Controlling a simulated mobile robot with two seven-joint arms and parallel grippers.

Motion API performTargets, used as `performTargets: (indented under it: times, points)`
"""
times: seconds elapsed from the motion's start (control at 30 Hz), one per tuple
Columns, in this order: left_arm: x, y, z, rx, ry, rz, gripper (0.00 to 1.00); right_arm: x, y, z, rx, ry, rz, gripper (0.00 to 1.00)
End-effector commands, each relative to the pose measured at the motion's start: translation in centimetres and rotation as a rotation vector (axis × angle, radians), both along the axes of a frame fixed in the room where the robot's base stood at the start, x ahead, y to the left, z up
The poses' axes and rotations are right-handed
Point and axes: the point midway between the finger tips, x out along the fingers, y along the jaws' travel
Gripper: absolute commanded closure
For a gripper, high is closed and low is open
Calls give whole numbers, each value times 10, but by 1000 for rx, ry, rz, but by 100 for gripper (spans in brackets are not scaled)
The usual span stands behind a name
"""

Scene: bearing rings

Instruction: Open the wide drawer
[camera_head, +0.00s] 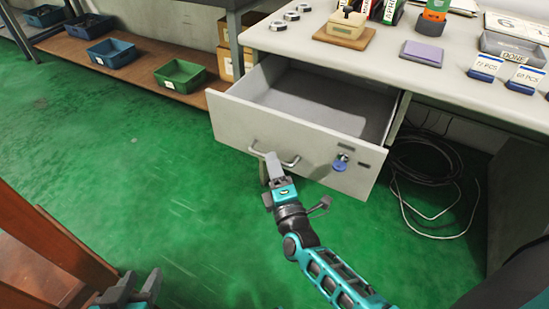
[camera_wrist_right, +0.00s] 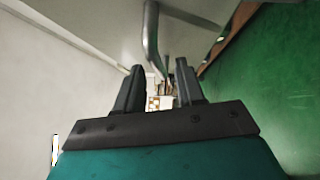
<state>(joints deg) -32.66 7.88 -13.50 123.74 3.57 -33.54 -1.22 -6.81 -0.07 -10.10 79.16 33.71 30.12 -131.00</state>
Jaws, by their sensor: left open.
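The wide drawer (camera_head: 255,122) under the grey workbench is pulled well out, and its empty grey inside shows. Its bar handle (camera_head: 290,163) is on the front panel; the handle also shows in the right wrist view (camera_wrist_right: 151,38). My left gripper (camera_head: 130,288) is low at the bottom left, open, away from the drawer and partly cut off.
A key with a blue tag (camera_head: 340,162) hangs from the drawer's lock. Cables (camera_head: 425,165) lie on the floor right of the drawer. A brown wooden piece (camera_head: 45,250) stands at the lower left. The green floor (camera_head: 150,190) left of the drawer is clear.

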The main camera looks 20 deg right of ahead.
Motion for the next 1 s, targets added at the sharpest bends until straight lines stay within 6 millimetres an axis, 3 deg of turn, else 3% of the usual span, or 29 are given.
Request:
performTargets:
  times: [0.47, 0.87, 1.0]
  points:
    - [0, 0, -1, 0, 3, -1, 57, 0, 4, 1, 0, 0, -1, 62]
    - [0, 0, -2, 1, 5, 0, 57, 0, 3, 1, 0, 0, -1, 98]
    - [-1, 0, -3, 1, 6, 0, 57, 0, 3, 1, 0, 0, -1, 100]
